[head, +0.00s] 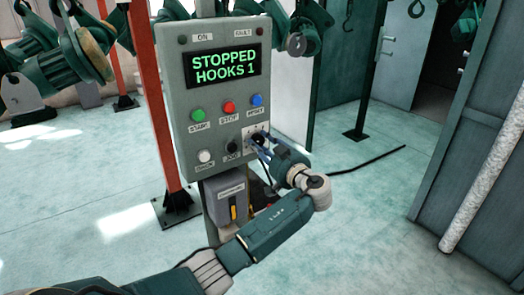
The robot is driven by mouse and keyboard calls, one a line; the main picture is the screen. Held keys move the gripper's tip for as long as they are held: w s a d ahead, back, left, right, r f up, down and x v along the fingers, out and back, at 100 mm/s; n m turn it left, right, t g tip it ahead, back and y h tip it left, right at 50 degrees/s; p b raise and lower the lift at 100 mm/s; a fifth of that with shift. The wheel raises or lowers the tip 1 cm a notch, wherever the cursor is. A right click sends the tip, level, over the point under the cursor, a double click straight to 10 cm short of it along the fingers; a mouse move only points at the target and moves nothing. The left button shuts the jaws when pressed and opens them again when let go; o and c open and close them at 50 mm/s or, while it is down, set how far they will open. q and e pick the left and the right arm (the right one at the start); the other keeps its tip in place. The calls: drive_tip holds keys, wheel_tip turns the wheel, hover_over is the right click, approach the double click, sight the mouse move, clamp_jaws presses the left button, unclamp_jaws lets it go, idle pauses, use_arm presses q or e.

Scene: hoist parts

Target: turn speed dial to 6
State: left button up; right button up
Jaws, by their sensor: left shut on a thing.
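A grey control panel (181,95) stands on a post in the middle of the head view. Its screen (223,67) reads "STOPPED HOOKS 1". The speed dial (258,138) is a dark knob on a pale plate at the panel's lower right. My left gripper (259,141) reaches it from the lower right and is shut on the dial. The fingers cover much of the dial and its scale, so I cannot read its setting. My right gripper is not in view.
Green (197,115), red (229,107) and blue (256,100) buttons sit above the dial. A white button (205,156) and a black jog knob (232,146) sit left of it. A red post (159,110) stands left of the panel. A black cable (372,162) lies on the floor.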

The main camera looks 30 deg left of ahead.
use_arm(q)
drive_tip(key=shift+r+m, duration=0.15)
drive_tip(key=shift+m, duration=0.75)
drive_tip(key=m, duration=0.3)
drive_tip(key=shift+w+r+m, duration=0.1)
drive_tip(key=shift+r+m, duration=0.1)
drive_tip(key=shift+m, duration=0.1)
drive_tip(key=m+p, duration=0.1)
drive_tip(key=m, duration=0.2)
drive_tip(key=shift+r+g+p, duration=0.1)
drive_tip(key=shift+g+p, duration=0.2)
drive_tip(key=shift+g, duration=0.1)
drive_tip(key=shift+w+d+m+p, duration=0.15)
drive_tip(key=shift+m+p, duration=0.65)
drive_tip(key=shift+m, duration=1.1)
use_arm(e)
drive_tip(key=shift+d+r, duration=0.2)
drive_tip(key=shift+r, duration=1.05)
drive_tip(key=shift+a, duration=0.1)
use_arm(q)
drive_tip(key=o, duration=1.2)
drive_tip(key=shift+c, duration=0.2)
drive_tip(key=shift+f, duration=0.25)
drive_tip(key=shift+g, duration=0.3)
